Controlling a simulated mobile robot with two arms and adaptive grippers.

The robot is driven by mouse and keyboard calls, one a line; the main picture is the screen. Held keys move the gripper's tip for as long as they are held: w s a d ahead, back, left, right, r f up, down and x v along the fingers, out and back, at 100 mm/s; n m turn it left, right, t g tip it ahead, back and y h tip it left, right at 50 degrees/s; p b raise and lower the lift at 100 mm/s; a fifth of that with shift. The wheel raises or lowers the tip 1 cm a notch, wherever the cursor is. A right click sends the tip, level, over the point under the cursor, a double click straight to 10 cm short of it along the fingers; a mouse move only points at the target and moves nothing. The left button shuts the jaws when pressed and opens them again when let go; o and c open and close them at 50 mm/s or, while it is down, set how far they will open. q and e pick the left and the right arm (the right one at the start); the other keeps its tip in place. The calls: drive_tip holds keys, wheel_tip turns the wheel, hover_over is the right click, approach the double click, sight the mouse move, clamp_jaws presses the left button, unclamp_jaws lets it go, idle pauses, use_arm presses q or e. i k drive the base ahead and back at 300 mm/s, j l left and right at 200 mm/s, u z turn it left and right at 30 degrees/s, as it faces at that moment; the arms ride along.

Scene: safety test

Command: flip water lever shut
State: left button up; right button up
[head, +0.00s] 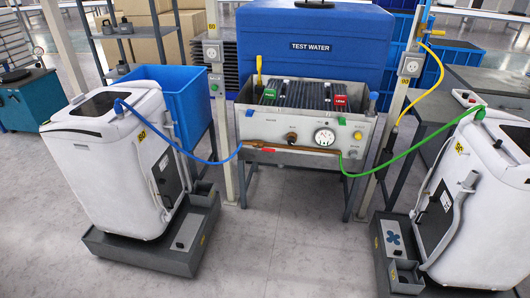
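A test bench has a blue tank (310,38) labelled "TEST WATER". A yellow lever (259,64) stands upright at the left end of the bench's grey panel (270,130). A second yellow handle (433,32) sits on a brass valve at the top of the right post, with a yellow hose (438,75) running down from it. I cannot tell for sure which one is the water lever. Neither of my grippers is in view.
White appliances on grey carts stand left (120,165) and right (480,205). A blue hose (200,160) and a green hose (405,155) span from them to the bench. A round gauge (324,137) is on the panel. The floor (285,245) between the carts is clear.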

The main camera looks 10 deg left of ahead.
sight(271, 150)
drive_tip(key=i+l, duration=0.15)
drive_tip(key=i, duration=0.3)
drive_tip(key=i+l, duration=0.15)
drive_tip(key=i, duration=0.25)
drive_tip(key=i+l+u, duration=0.1)
drive_tip(key=i, duration=0.35)
drive_tip(key=i+l, duration=0.25)
drive_tip(key=i, duration=0.15)
drive_tip(key=i+l, duration=0.15)
drive_tip(key=i, duration=0.3)
